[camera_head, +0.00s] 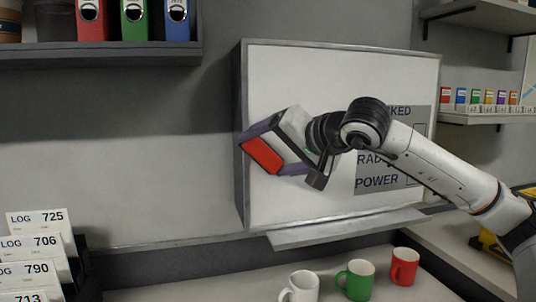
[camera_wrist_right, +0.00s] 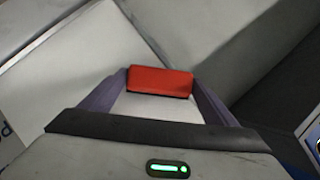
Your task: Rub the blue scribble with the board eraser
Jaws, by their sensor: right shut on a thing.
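A whiteboard (camera_head: 300,80) hangs on the wall in the head view. My right gripper (camera_head: 272,147) is in front of its left part, shut on the board eraser (camera_head: 262,156), whose red face shows. In the right wrist view the eraser (camera_wrist_right: 160,82) sits between the two purple-grey fingers. In the head view the eraser overlaps the board's left frame; I cannot tell whether it touches the board. No blue scribble is visible; my gripper and arm hide part of the board. My left gripper is not in view.
A grey panel with printed words (camera_head: 375,182) is on the board's right side, partly behind my arm. A ledge (camera_head: 345,228) runs below the board. White (camera_head: 304,287), green (camera_head: 358,280) and red (camera_head: 404,267) mugs stand below. A binder shelf (camera_head: 110,50) is at upper left.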

